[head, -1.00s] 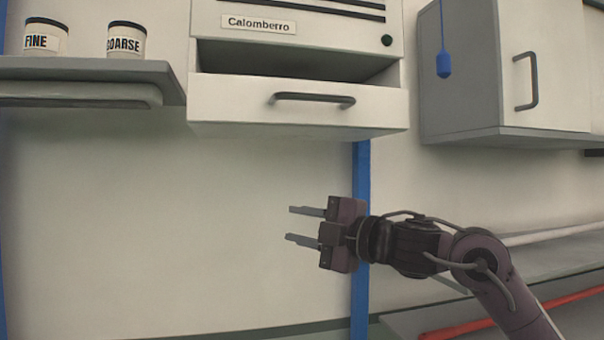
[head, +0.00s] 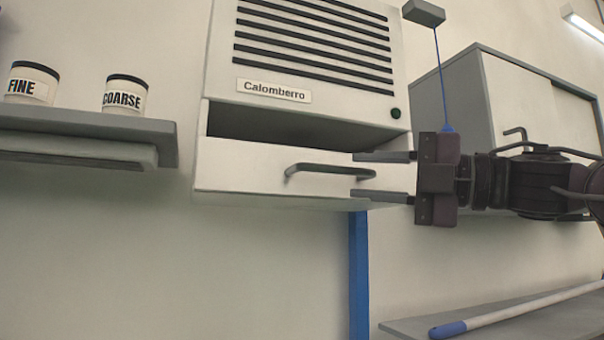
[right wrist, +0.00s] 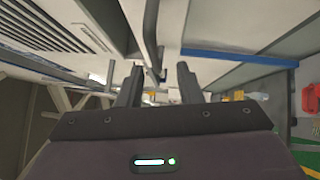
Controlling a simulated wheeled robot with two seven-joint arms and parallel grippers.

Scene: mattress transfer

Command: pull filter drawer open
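The white filter drawer (head: 240,172) sits under the vented unit labelled Calomberro (head: 300,60). A dark gap shows above its front, so it stands partly open. Its dark bar handle (head: 315,170) is on the front. My right gripper (head: 354,176) is open at the handle's right end, with one finger above and one below it in the head view. In the right wrist view the handle (right wrist: 150,35) appears between and beyond the spread fingers (right wrist: 158,83). I cannot tell whether they touch it. My left gripper is not in view.
A shelf (head: 80,125) at left holds a FINE jar (head: 32,84) and a COARSE jar (head: 124,94). A grey-sided cabinet (head: 545,105) stands behind my right arm. A blue cord (head: 440,75) hangs near the gripper.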

